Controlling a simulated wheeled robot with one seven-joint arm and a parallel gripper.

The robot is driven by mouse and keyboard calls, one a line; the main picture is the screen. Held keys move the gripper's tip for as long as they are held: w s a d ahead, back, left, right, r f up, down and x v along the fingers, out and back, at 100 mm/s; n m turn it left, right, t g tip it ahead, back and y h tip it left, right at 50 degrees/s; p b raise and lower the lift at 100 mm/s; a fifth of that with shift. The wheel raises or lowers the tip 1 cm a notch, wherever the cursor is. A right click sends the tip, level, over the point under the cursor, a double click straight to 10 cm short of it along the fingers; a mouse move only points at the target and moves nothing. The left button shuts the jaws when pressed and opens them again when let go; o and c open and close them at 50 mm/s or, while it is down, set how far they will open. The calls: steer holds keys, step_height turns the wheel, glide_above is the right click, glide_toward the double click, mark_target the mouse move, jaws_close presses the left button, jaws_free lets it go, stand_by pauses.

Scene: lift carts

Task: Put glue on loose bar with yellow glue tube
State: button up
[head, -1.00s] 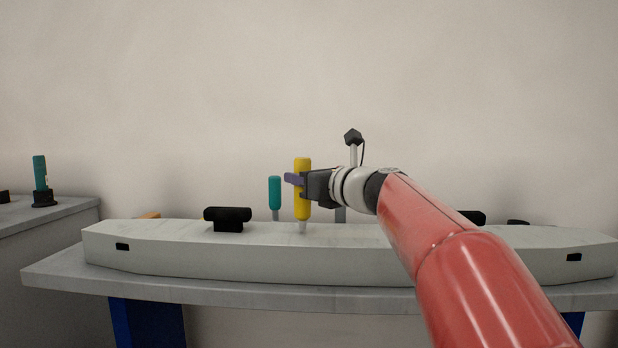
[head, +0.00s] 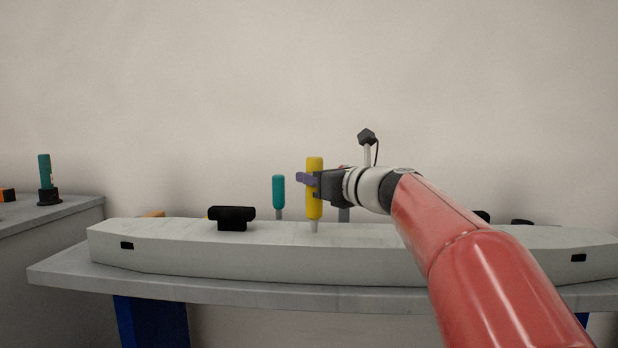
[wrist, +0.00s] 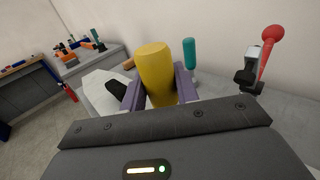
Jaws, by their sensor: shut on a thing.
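My gripper (head: 312,179) is shut on the yellow glue tube (head: 315,205), holding it upright with its pale nozzle pointing down. The nozzle tip is at or just above the top of the long pale bar (head: 270,262); I cannot tell whether they touch. The bar lies across the table. In the wrist view the yellow tube (wrist: 156,72) stands between the purple fingers (wrist: 160,92), and part of the bar (wrist: 98,92) shows to the left. No glue can be made out on the bar.
A teal screwdriver-like tool (head: 278,190) stands behind the bar. A black bracket (head: 232,217) sits on the bar's left part. The grey table (head: 70,270) has blue legs. Another grey bench (head: 40,215) at left holds a teal item (head: 45,172). A red-knobbed lever (wrist: 268,50) shows in the wrist view.

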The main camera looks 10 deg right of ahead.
steer(key=s+d+p, duration=0.4)
steer(key=d, duration=1)
steer(key=shift+d, duration=0.25)
stand_by(2.1)
steer(key=shift+a, duration=0.1)
steer(key=w+a, duration=0.2)
steer(key=a, duration=0.6)
steer(key=w+a, duration=0.2)
steer(key=a, duration=0.6)
steer(key=shift+w+a, duration=0.35)
steer(key=shift+a, duration=0.05)
stand_by(2.4)
